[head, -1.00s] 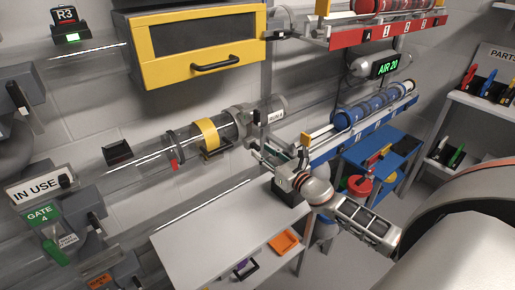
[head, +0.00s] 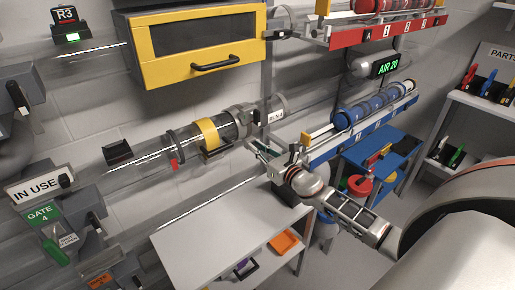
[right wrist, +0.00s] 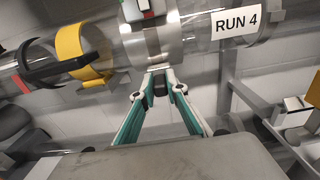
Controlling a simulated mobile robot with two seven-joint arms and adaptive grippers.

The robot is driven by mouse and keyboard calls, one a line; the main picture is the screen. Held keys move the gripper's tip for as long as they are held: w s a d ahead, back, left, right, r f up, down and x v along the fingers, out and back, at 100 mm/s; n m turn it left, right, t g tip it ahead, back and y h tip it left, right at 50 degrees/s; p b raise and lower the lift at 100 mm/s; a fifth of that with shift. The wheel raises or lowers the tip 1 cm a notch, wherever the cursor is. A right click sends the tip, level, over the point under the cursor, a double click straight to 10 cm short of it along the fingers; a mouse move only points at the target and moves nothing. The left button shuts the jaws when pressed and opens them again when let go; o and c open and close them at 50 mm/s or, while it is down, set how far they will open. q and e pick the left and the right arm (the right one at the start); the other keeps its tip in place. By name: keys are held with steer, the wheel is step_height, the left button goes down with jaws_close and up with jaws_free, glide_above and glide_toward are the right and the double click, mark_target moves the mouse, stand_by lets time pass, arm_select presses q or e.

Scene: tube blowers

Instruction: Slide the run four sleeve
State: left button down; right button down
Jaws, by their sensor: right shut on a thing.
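The run four sleeve, a shiny metal collar (head: 243,117), sits around a clear horizontal tube beside the white RUN 4 label (head: 275,117). In the right wrist view, the sleeve (right wrist: 158,44) fills the top middle, with the RUN 4 label (right wrist: 237,21) to its right. My right gripper (head: 254,147) is just below the sleeve. My left gripper is not in view.
A yellow band (head: 207,133) with a dark bracket and a dark ring with a red tab (head: 174,165) sit on the tube left of the sleeve. A blue rack (head: 360,128) stands close right of the gripper. A grey table (head: 205,232) lies below.

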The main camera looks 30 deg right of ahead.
steer(key=a+p, duration=0.1)
steer(key=a, duration=0.3)
steer(key=shift+s, duration=0.15)
steer(key=c, duration=2)
jaws_free()
steer(key=shift+a, duration=0.15)
steer(key=s, duration=0.8)
steer(key=s+d, duration=0.1)
steer(key=s, duration=0.3)
